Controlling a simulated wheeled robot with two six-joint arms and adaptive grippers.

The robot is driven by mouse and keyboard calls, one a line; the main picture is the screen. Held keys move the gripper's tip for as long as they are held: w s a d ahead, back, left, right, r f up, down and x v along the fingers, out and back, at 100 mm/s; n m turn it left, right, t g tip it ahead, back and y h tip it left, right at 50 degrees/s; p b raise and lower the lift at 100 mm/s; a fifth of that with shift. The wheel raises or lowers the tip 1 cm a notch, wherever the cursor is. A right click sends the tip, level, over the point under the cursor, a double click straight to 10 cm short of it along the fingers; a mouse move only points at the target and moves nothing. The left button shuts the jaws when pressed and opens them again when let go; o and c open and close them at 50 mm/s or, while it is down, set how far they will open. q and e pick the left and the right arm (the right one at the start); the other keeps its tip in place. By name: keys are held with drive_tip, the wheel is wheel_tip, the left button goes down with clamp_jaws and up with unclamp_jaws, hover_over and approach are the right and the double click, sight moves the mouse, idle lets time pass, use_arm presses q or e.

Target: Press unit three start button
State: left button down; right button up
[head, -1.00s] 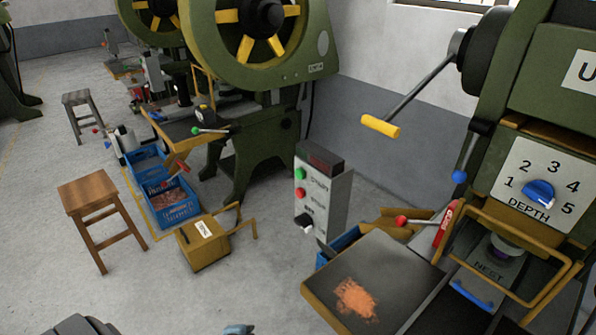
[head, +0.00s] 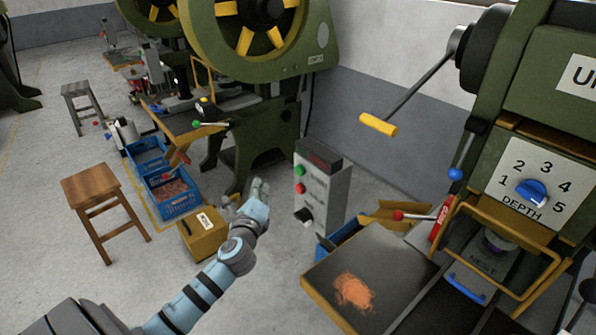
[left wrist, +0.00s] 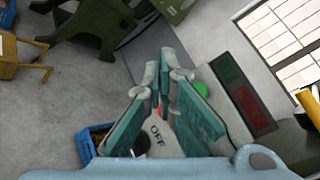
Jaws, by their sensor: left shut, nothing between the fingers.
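A grey control box (head: 328,195) stands on the floor side between the presses, with a dark display on top. Its front has a green button (head: 299,170), a red button (head: 300,188) and a black knob (head: 304,215). My left gripper (head: 262,186) is shut and empty, just left of the box and apart from it in the head view. In the left wrist view the closed fingers (left wrist: 164,60) cover part of the panel. There the green button (left wrist: 201,90) shows right of the fingers, and a sliver of red shows between them. My right gripper is not in view.
A yellow box (head: 203,238) and a wooden stool (head: 92,190) stand to the left. A press with a DEPTH dial (head: 532,192) is at right.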

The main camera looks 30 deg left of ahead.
sight(300, 170)
use_arm(q)
drive_tip(key=shift+w+f, duration=0.1)
drive_tip(key=w+d+b, duration=0.2)
drive_tip(key=w, duration=0.6)
drive_tip(key=shift+w+d+b, duration=0.15)
drive_tip(key=shift+d+b, duration=0.1)
drive_tip(key=shift+b, duration=0.15)
drive_tip(key=shift+w, duration=0.1)
idle(1.0)
drive_tip(key=shift+w+d, duration=0.15)
drive_tip(key=shift+w, duration=0.15)
